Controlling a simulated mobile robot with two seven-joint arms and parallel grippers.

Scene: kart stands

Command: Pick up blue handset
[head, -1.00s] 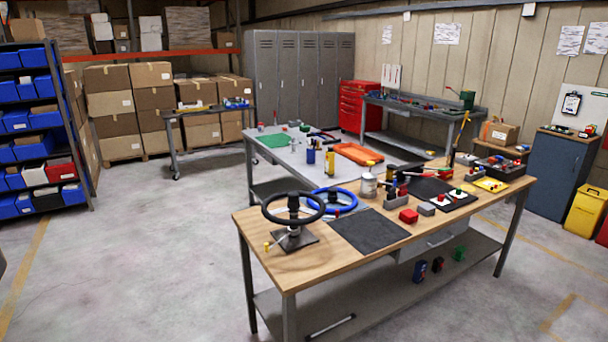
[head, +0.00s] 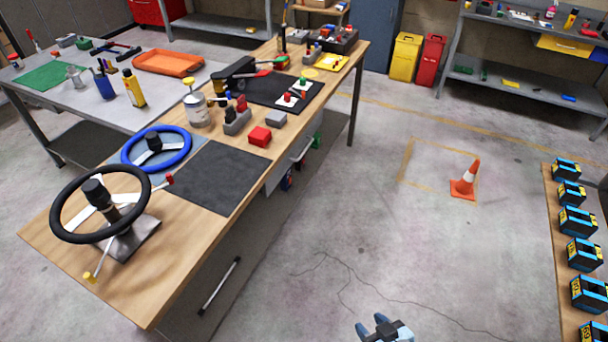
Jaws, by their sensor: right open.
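A small blue item (head: 286,184) stands on the lower shelf of the wooden bench, mostly hidden by the bench top and frame. It may be the blue handset, but it is too small to tell. My right gripper (head: 376,324) shows at the bottom edge, open and empty, over bare floor, well apart from the shelf. My left gripper is not in view.
The wooden bench (head: 180,272) carries a black steering wheel (head: 62,232), a blue wheel (head: 128,160), a black mat (head: 212,178) and a red box (head: 260,137). An orange cone (head: 465,184) stands on open floor. Several boxed batteries (head: 584,252) line a table at right.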

